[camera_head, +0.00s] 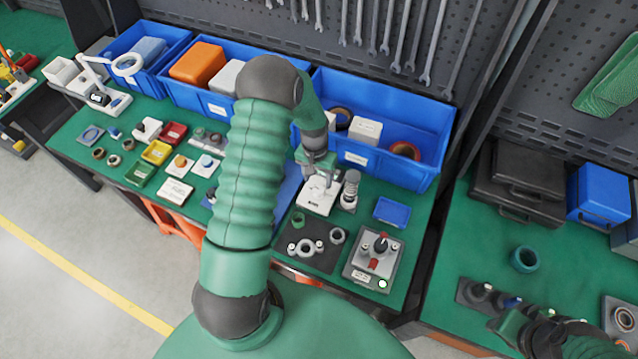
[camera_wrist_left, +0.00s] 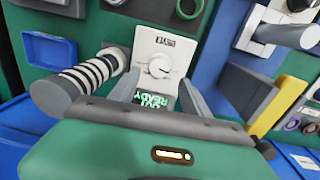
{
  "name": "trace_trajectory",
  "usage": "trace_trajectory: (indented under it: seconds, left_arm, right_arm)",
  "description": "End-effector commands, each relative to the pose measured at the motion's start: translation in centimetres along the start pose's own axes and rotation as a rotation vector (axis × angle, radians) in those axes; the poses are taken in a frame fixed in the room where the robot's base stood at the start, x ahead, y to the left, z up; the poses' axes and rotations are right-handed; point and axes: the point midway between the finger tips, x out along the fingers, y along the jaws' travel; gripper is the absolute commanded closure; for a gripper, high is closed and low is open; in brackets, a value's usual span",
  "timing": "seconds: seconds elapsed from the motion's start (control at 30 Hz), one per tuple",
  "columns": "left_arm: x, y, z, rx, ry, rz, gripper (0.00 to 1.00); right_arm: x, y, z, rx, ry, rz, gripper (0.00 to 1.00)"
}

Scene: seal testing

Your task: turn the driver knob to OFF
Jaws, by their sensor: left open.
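A white box (camera_wrist_left: 162,52) with a round white knob (camera_wrist_left: 160,68) and a lit green display (camera_wrist_left: 155,101) sits in front of my left gripper in the wrist view. Its label is upside down and hard to read. In the head view the box (camera_head: 318,195) stands on the green bench. My left gripper (camera_head: 318,168) is open above the box's far end. In the wrist view the gripper's fingers (camera_wrist_left: 160,88) are spread on either side of the display, pointing toward the knob; contact is not visible. My right gripper (camera_head: 560,338) is partly in view at the lower right, its jaws unclear.
A striped cylinder (camera_wrist_left: 85,80) stands close beside the box. A grey unit with a red and black knob (camera_head: 380,244) and a dark mat with rings (camera_head: 306,247) lie nearer. Blue bins (camera_head: 378,128) line the back. A small blue tray (camera_head: 392,212) lies to the right.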

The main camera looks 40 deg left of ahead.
Motion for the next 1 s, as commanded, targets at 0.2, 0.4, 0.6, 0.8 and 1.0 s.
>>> trace_trajectory:
  seconds: [0.2,0.4,0.6,0.8,1.0]
  left_arm:
    - [3.8,0.0,0.0,0.000,0.000,0.000,0.45]
    - [4.7,0.0,0.0,0.000,0.001,0.000,0.45]
    - [4.7,0.0,0.0,0.000,0.001,0.000,0.51]
    - [4.7,-0.1,0.0,0.000,0.001,0.000,0.77]
    - [4.7,-0.1,0.0,0.000,0.002,0.000,1.00]
  right_arm:
    - [-0.7,0.0,-0.2,0.000,0.000,0.000,0.64]
    - [-0.7,0.0,-0.2,0.000,0.000,0.000,0.64]
    - [-0.7,0.0,-0.2,0.000,0.000,0.000,0.64]
    - [-0.7,0.0,-0.2,0.000,0.000,0.000,0.64]
    - [-0.7,0.0,-0.2,0.000,0.000,0.000,0.64]
